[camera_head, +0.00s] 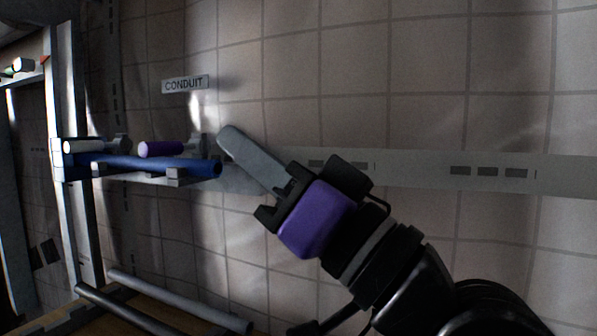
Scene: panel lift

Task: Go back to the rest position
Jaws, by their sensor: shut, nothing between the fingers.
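My gripper (226,134) is in the middle of the head view, at the end of my black arm with a purple section behind the jaws. Its long grey fingers lie together, shut and empty, pointing up and left. The fingertips are just right of the rack's right end, in front of the tiled wall. From this view I cannot tell how far they are from the rack or the wall.
Below lie a grey pipe (180,300) and a dark pipe (125,308).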

